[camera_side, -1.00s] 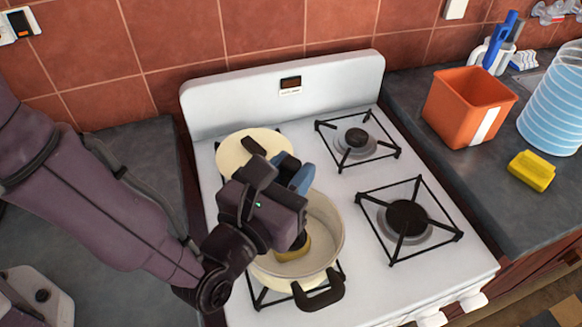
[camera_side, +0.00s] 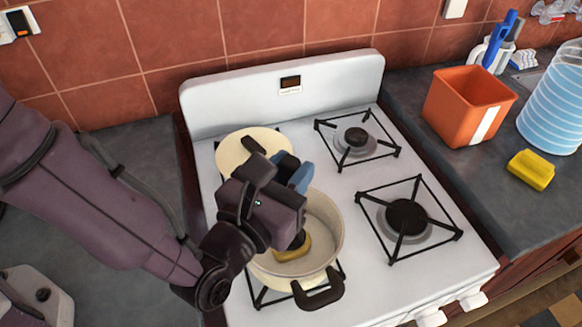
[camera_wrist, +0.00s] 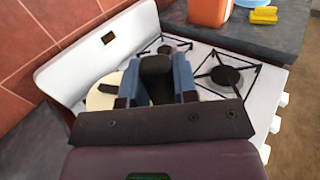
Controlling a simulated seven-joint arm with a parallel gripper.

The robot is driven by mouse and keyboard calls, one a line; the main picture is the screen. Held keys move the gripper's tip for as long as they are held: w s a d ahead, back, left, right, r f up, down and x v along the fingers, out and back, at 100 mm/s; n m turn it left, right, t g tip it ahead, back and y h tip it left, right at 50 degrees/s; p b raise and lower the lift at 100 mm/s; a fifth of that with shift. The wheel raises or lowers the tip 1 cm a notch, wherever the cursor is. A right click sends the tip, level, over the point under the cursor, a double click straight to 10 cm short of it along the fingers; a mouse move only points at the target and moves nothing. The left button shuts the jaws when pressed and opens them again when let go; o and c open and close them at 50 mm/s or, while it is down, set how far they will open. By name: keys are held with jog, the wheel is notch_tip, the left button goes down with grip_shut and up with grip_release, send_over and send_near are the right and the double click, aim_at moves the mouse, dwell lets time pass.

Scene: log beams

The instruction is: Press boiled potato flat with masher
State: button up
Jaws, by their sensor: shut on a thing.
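The cream pot (camera_side: 331,228) stands on the front left burner, its dark handle toward the front. A yellow-brown piece, apparently the potato (camera_side: 297,251), lies on the pot's floor, partly hidden by my arm. A dark part sits right above it, seemingly the masher's lower end; whether it touches is unclear. My gripper (camera_wrist: 157,82) is over the pot, its blue fingers shut on a dark upright piece, which looks like the masher handle (camera_wrist: 156,64). In the side view my wrist hides most of the gripper and masher.
A cream round pot or lid (camera_side: 240,150) with a dark handle is on the back left burner, close behind my gripper. The right burners (camera_side: 407,217) are empty. An orange container (camera_side: 465,105), yellow sponge (camera_side: 531,170) and blue striped container (camera_side: 555,105) stand on the right counter.

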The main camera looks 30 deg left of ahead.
jog(key=shift+r, duration=3.4)
jog(key=shift+f, duration=0.1)
jog(key=shift+f, duration=3.5)
jog(key=shift+r, duration=3.6)
